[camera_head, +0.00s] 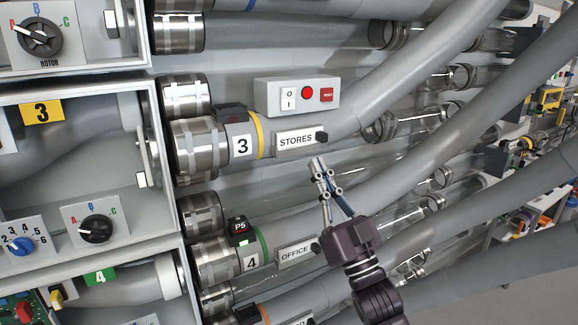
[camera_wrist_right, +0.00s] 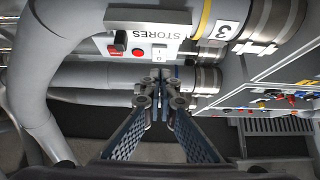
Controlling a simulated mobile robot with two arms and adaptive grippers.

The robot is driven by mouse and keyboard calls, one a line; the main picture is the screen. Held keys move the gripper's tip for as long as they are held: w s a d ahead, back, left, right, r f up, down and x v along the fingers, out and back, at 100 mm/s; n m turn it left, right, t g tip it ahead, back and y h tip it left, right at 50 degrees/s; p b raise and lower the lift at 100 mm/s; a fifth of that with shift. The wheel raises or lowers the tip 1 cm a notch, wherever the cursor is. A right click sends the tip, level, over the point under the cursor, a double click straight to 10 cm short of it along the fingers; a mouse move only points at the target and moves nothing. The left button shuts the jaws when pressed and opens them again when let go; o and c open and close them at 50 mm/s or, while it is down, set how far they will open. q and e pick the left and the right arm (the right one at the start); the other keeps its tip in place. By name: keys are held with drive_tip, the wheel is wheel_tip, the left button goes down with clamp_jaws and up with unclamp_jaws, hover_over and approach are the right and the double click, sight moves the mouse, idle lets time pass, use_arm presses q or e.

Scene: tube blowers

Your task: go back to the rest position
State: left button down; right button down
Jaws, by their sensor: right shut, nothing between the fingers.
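My right gripper (camera_head: 318,166) is shut and empty in the head view. Its fingertips point up, just below and right of the white STORES label (camera_head: 296,141) on the tube marked 3. In the right wrist view the shut fingers (camera_wrist_right: 160,78) point away from the camera, with the STORES label (camera_wrist_right: 160,24) above them. I cannot tell whether the fingertips touch anything. My left gripper is not in the head view.
Thick grey tubes run diagonally to the upper right. A box with a red lamp (camera_head: 308,93) and switches sits above the label. The OFFICE label (camera_head: 296,254) is below. Cabinets with rotary knobs (camera_head: 96,228) stand at the left. A cluttered bench (camera_head: 545,140) is far right.

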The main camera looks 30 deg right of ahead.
drive_tip(key=shift+w+f, duration=0.1)
wheel_tip(320, 180, down, 15)
drive_tip(key=w+a+m+g+h, duration=0.1)
drive_tip(key=w+a+g+h, duration=0.1)
drive_tip(key=g, duration=0.4)
drive_tip(key=s+a+f+g, duration=0.2)
drive_tip(key=s+f+g, duration=0.2)
drive_tip(key=f, duration=0.5)
drive_tip(key=s+a+f+g, duration=0.2)
drive_tip(key=s+f+g, duration=0.1)
drive_tip(key=f, duration=0.5)
drive_tip(key=s+a+f+n+g+y, duration=0.1)
drive_tip(key=s+a+f+g, duration=0.2)
drive_tip(key=s+f+g, duration=0.55)
drive_tip(key=s+a+f+n+g, duration=0.25)
drive_tip(key=s+f, duration=0.35)
drive_tip(key=s, duration=0.8)
wheel_tip(320, 180, down, 26)
drive_tip(key=s, duration=0.2)
drive_tip(key=s+d+f+g, duration=0.1)
drive_tip(key=s+d+f, duration=0.1)
drive_tip(key=s+f, duration=1.4)
drive_tip(key=shift+s+d, duration=0.35)
drive_tip(key=shift+s, duration=0.25)
